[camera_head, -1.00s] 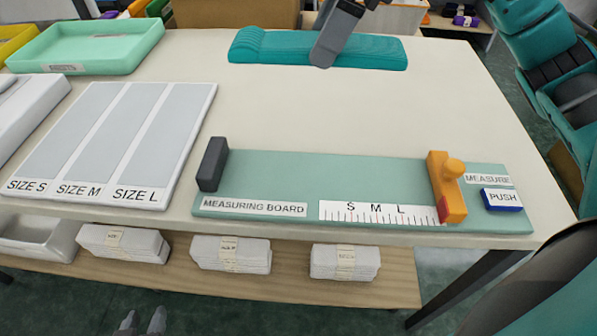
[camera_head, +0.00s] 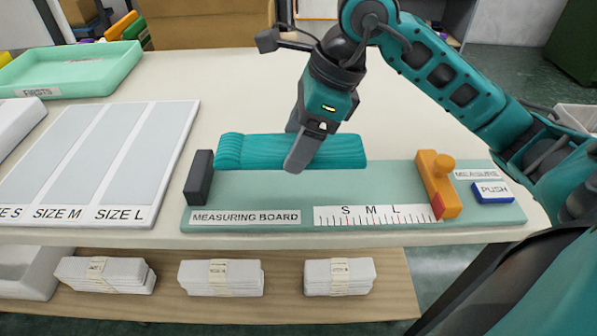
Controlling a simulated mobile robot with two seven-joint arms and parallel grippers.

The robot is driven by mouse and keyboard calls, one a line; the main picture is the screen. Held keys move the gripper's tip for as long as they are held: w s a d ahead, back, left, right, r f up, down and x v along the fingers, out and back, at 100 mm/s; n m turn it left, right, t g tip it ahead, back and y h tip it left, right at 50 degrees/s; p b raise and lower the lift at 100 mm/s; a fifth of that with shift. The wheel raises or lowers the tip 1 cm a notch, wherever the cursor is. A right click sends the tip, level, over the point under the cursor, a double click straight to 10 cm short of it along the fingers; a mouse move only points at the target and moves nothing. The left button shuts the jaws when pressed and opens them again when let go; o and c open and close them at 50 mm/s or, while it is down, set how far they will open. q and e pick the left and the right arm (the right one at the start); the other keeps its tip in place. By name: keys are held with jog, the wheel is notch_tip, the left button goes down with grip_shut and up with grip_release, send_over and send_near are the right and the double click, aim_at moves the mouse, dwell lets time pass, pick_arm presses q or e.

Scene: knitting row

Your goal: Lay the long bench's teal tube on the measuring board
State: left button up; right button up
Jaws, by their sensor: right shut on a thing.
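The teal tube (camera_head: 245,150) is a flat, ribbed knitted piece lying lengthwise across the picture. It is over the back edge of the green measuring board (camera_head: 330,190), to the right of the board's dark end block (camera_head: 198,178). I cannot tell whether it touches the board. My right gripper (camera_head: 298,150) is shut on the tube near its middle, one finger in front of it and one behind. The orange slider (camera_head: 437,183) stands at the board's right, clear of the tube's right end. My left gripper is not in view.
A blue PUSH button (camera_head: 492,192) sits at the board's right end. The size panel (camera_head: 105,165) with S, M and L strips lies left of the board, with a mint tray (camera_head: 75,65) behind it. White bundles (camera_head: 220,277) lie on the lower shelf. The table behind the tube is clear.

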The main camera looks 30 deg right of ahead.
aim_at(298, 184)
notch_tip(298, 184, down, 3)
jog(key=shift+r, duration=0.15)
jog(key=shift+f+b, duration=0.45)
jog(key=shift+f, duration=1.25)
jog(key=shift+f, duration=0.1)
jog(key=shift+f, duration=0.15)
jog(key=o, duration=1)
